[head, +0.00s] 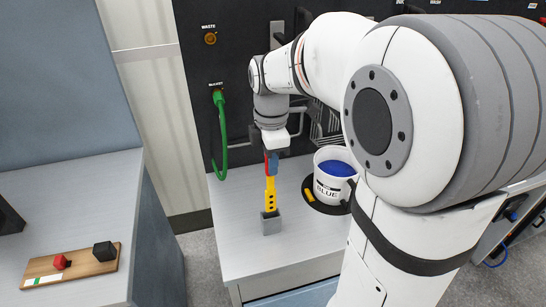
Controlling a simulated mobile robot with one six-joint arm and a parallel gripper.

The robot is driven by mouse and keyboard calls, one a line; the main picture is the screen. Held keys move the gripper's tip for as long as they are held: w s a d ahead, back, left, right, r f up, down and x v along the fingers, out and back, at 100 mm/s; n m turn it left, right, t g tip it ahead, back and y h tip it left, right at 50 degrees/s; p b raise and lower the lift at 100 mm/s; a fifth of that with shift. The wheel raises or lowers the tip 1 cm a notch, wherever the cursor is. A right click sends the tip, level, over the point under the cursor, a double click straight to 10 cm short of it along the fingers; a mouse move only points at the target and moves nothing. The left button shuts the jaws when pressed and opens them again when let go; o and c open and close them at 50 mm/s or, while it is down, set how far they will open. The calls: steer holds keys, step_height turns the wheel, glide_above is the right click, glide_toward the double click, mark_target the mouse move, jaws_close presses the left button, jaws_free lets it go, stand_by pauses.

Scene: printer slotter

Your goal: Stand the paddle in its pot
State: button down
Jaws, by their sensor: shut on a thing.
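The yellow paddle (270,190) is upright, with its red upper end (271,164) just below my gripper (271,153). My gripper points down and is shut on the paddle's top. The paddle's lower end meets the small grey square pot (271,222) on the light counter. The bottom of the paddle is hidden at the pot's rim, so I cannot tell how deep it sits.
A white bucket (327,190) labelled BLUE, with blue contents, stands right of the pot on a dark round base. A green hose (221,150) hangs on the dark panel behind. At left, a wooden board (70,268) holds a red piece and a black cube.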

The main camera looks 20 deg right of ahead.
step_height(320, 180, down, 7)
steer(key=b, duration=0.4)
steer(key=c, duration=1.3)
jaws_free()
steer(key=shift+o, duration=0.2)
step_height(320, 180, up, 8)
steer(key=shift+f, duration=0.1)
steer(key=shift+s+f, duration=0.1)
